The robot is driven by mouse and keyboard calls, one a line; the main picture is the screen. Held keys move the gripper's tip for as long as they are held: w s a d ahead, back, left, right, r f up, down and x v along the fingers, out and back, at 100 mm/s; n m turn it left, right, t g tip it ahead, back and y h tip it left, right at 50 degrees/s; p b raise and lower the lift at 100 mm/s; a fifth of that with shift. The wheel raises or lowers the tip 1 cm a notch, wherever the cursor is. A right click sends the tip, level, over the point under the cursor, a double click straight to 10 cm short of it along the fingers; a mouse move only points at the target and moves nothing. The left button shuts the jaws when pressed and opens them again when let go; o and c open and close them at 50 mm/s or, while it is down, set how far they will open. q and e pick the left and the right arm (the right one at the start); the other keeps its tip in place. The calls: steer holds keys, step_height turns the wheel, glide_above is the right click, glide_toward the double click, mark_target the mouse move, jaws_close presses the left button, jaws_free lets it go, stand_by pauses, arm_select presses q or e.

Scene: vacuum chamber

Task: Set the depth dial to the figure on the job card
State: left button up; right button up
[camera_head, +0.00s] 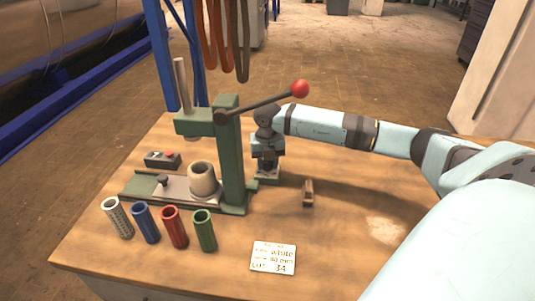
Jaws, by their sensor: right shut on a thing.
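The green press (231,150) stands on the workbench with a lever ending in a red ball. My right gripper (267,172) points down just right of the press column, over a small green block at the press's foot. It is shut on what seems to be the depth dial, which the fingers hide, so its setting cannot be read. The job card (273,258) lies flat at the front of the bench. It reads "white", a figure in mm that is too small to read surely, and "34" on the lowest line. My left gripper is not in view.
White, blue (146,223), red (175,227) and green (204,230) tubes stand at the front left. A beige cup (203,180) sits on the press bed. A dark control box (162,160) is behind it. A small brown block (308,193) stands right of the press.

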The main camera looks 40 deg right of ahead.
mark_target(268, 162)
stand_by(0.3)
steer(key=o, duration=0.8)
steer(key=shift+o, duration=0.6)
steer(key=shift+r, duration=0.1)
step_height(268, 162, up, 14)
steer(key=shift+f, duration=0.2)
